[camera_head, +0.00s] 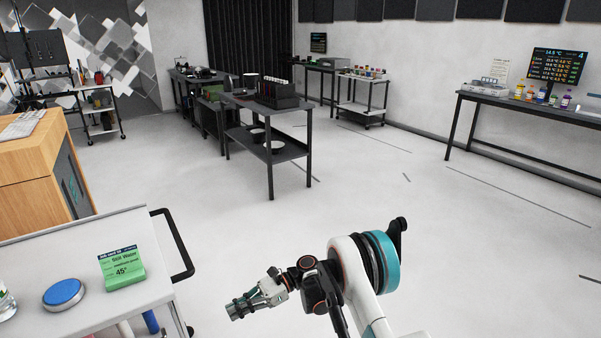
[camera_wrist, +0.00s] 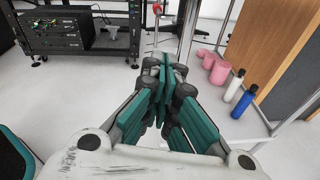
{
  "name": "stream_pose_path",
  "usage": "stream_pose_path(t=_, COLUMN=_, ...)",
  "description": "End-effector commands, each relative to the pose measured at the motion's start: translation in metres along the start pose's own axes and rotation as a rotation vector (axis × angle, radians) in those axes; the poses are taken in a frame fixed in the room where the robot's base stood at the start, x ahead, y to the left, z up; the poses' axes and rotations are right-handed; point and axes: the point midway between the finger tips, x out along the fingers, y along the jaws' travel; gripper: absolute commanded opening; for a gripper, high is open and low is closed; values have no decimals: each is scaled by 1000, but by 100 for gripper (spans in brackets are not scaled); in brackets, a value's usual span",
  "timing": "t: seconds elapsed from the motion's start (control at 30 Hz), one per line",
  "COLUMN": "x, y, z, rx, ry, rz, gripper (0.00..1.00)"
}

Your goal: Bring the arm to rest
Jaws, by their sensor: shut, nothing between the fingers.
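My gripper (camera_head: 236,311) shows low in the middle of the head view, at the end of my white, black and teal arm. The arm is bent and points left, toward the white cart. The gripper hangs over open floor to the right of the cart, apart from it. In the wrist view my gripper (camera_wrist: 164,88) has its teal-padded fingers together, with nothing between them.
The white cart (camera_head: 72,238) at lower left has a black handle (camera_head: 181,245), a blue round object (camera_head: 63,293) and a green box (camera_head: 122,268). A dark table (camera_head: 269,185) stands ahead. Bottles (camera_wrist: 237,94) show right in the wrist view. Floor to the right is clear.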

Motion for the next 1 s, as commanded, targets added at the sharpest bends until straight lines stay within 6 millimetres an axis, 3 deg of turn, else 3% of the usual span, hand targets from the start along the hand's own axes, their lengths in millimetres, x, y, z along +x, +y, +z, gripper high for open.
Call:
stream_pose_path(t=0.37, x=-28, y=-7, z=52, rx=-100, ry=103, rz=-91, gripper=0)
stream_pose_path(t=0.57, x=-58, y=-2, z=99, rx=-208, ry=223, rz=-170, gripper=0)
stream_pose_path(t=0.77, x=-91, y=17, z=143, rx=-333, ry=374, rz=-238, gripper=0)
stream_pose_path(t=1.0, x=-128, y=57, z=186, rx=-486, ry=572, rz=-286, gripper=0)
